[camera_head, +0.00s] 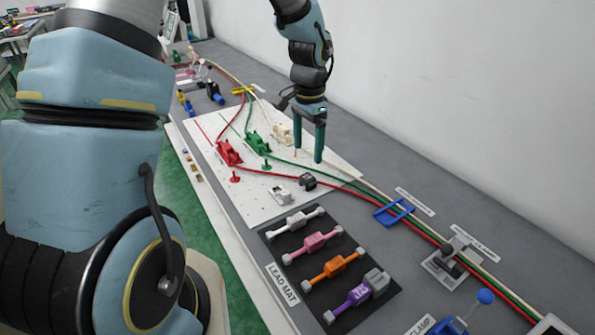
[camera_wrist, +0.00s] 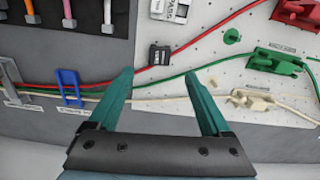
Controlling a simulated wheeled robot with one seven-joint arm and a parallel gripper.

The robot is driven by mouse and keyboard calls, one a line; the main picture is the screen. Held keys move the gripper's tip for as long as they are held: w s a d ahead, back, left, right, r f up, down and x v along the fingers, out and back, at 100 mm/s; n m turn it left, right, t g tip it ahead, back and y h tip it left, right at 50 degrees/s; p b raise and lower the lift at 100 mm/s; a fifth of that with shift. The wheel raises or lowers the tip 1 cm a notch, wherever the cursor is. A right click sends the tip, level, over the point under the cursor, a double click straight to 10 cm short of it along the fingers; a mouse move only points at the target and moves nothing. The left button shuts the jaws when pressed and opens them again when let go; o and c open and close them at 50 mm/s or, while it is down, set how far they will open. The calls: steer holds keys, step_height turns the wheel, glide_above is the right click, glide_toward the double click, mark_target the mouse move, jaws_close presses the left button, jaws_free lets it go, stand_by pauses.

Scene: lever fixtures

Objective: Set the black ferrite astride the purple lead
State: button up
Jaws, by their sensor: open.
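The black ferrite (camera_head: 308,181) sits on the white pegboard, close to the red cable; it also shows in the wrist view (camera_wrist: 160,55), just beyond my fingertips. The purple lead (camera_head: 356,292) lies at the near end of the black lead mat (camera_head: 319,259), with a larger grey block (camera_head: 377,280) at its upper right end. My gripper (camera_head: 308,156) is open and empty, pointing down above the board. In the wrist view its two green fingers (camera_wrist: 159,77) are spread apart, with the ferrite ahead of the gap between them.
White, pink and orange leads lie beside the purple one. A white clip-like part (camera_head: 279,195) stands near the ferrite. Red (camera_head: 229,152) and green (camera_head: 257,143) fixtures stand on the board. A blue bracket (camera_head: 393,212) straddles the cables. A wall rises behind.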

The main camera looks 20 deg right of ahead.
glide_above(308, 177)
step_height(308, 177, down, 5)
steer(key=shift+w+a+r+p, duration=0.1)
steer(key=shift+w+a+p, duration=0.05)
steer(key=shift+p, duration=0.3)
steer(key=shift+d+f+p, duration=0.2)
steer(key=shift+f+p, duration=0.85)
steer(key=shift+f, duration=1.6)
jaws_close()
